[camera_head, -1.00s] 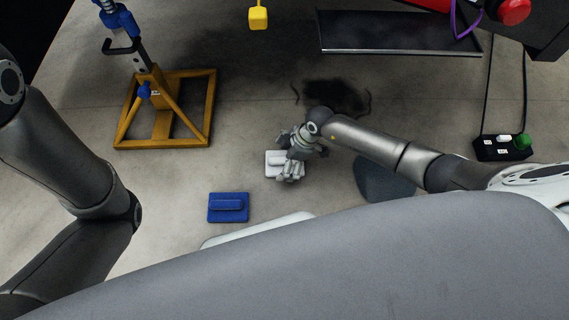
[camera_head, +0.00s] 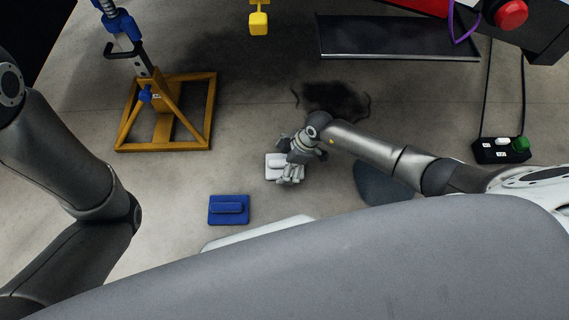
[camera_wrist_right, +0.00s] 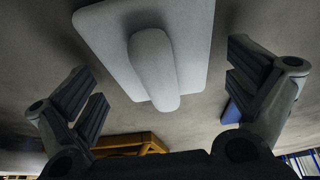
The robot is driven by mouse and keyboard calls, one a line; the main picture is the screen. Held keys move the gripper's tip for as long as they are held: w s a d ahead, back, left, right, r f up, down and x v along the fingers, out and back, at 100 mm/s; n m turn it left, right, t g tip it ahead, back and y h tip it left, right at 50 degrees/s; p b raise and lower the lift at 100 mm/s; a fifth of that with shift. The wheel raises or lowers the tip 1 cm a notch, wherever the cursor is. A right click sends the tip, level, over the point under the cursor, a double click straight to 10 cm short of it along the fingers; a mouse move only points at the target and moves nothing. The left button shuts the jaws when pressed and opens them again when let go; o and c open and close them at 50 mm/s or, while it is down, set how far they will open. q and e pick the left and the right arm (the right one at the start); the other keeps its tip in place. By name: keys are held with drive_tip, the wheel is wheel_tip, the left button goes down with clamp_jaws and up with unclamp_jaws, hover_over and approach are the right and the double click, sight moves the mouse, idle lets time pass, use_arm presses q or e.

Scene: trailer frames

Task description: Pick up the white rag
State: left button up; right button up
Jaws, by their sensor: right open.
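The white rag (camera_head: 273,175) lies flat on the grey floor in the head view, a pad with a raised bar along its middle. My right gripper (camera_head: 291,178) is over its right part and hides some of it. In the right wrist view the white rag (camera_wrist_right: 150,50) fills the upper middle, with its raised bar pointing down between the fingers. The right gripper (camera_wrist_right: 165,100) is open there, its fingers apart on either side of the bar and holding nothing. Contact with the rag cannot be told. My left arm shows at the left of the head view, but its gripper is out of view.
A blue pad (camera_head: 229,209) of similar shape lies on the floor below the white rag. A yellow frame stand (camera_head: 207,112) is at upper left. A dark stain (camera_head: 335,98) marks the floor. A button box (camera_head: 503,151) sits at right, and a black panel (camera_head: 398,38) is at the top.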

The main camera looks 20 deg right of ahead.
drive_tip(key=c, duration=1)
